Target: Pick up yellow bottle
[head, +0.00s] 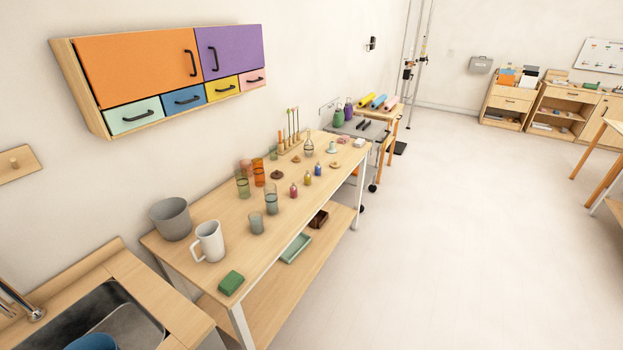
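A small yellow bottle (308,178) stands upright on the wooden table (204,278), near its front edge and around the middle of its length. A pink bottle (293,190) stands just left of it, and a blue bottle (318,169) just right of it. The three form a short row with small gaps. Neither of my grippers shows in the head view, so I cannot see their state or position.
A sink (100,310) is at bottom left. The floor (430,230) right of the table is clear.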

